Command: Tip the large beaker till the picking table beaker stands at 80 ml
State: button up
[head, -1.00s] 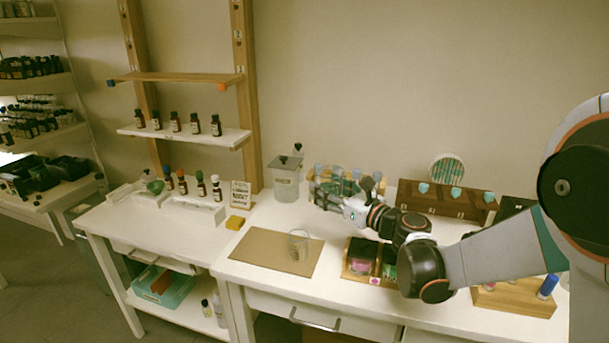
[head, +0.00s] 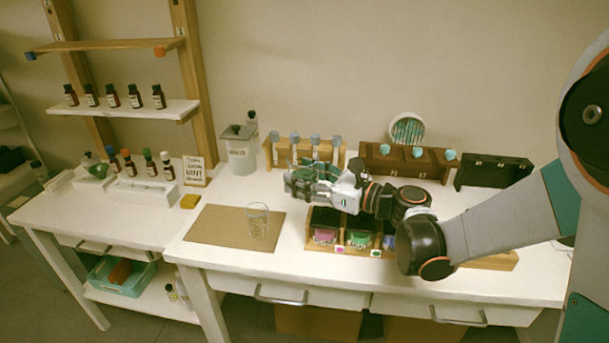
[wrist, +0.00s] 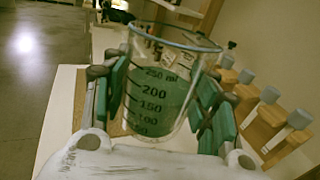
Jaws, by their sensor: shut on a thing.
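The large beaker (wrist: 158,100), clear glass with black marks up to 250 ml, is held between the green pads of my gripper (wrist: 165,105) in the wrist view. In the head view my gripper (head: 308,182) is above the white table, and the held beaker is hard to make out there. A smaller clear beaker (head: 257,222) stands upright on a brown mat (head: 215,228), left of and nearer than my gripper. Its marks and any liquid are too small to read.
A lidded grey container (head: 240,157) is at the back left. Boxes of pink (head: 325,235) and green (head: 359,238) contents sit in front of my arm. The mat's left side is clear.

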jog(key=shift+s+a+f+n+g+h, duration=0.15)
jog(key=shift+a+f+n+h, duration=0.1)
jog(key=shift+f, duration=0.25)
jog(key=shift+w+a+f+n+g+h, duration=0.15)
jog(key=shift+f+h, duration=0.1)
jog(key=shift+f, duration=0.2)
dwell(0.6)
jog(key=shift+s+a+f+n+h+p, duration=0.2)
jog(key=shift+a+f+n+h+p, duration=0.3)
jog(key=shift+h, duration=0.3)
dwell(0.3)
jog(key=shift+a+n+h+p, duration=0.45)
jog(key=shift+h+p, duration=0.25)
jog(key=shift+p, duration=0.5)
dwell(0.6)
jog(key=shift+s+a+f+n+g+h+p, duration=0.15)
jog(key=shift+a+f+n+g+h+p, duration=0.1)
jog(key=shift+a+f+g+h+p, duration=0.3)
dwell(0.7)
jog(key=shift+a+f+n+t+h+p, duration=0.25)
jog(key=shift+f+n+h+p, duration=0.15)
jog(key=shift+h+p, duration=0.3)
jog(key=shift+r+h+p, duration=0.4)
jog(key=shift+h+p, duration=0.35)
jog(key=shift+p, duration=0.1)
dwell(0.8)
